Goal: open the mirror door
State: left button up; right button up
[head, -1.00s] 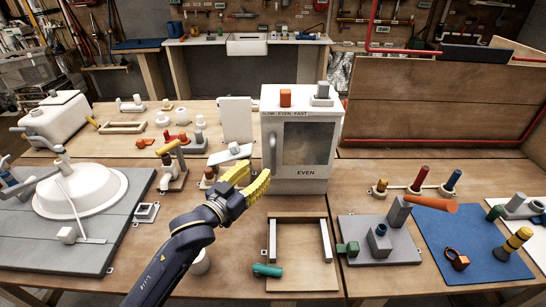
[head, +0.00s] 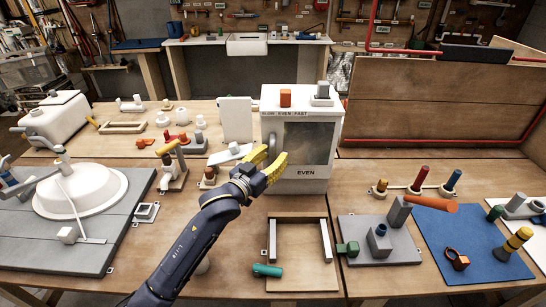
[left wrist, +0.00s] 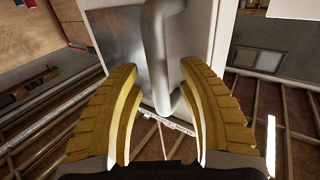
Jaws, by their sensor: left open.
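The mirror door (head: 307,143) is the dark glossy panel on the front of a white cabinet (head: 318,100) and looks closed. Its grey vertical handle (head: 272,144) is on the door's left side. My left gripper (head: 271,165) is open in front of the handle's lower part. In the left wrist view the handle (left wrist: 157,60) comes down between the two yellow fingers (left wrist: 160,110), with a gap on each side. The door panel (left wrist: 120,45) shows behind it. My right gripper is not in view.
A wooden frame with white rails (head: 326,240) and a teal cylinder (head: 267,270) lie in front. A white panel (head: 237,119) stands left of the cabinet.

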pick_arm(q)
grip_shut()
jog(key=shift+s, duration=0.1)
dwell(0.4)
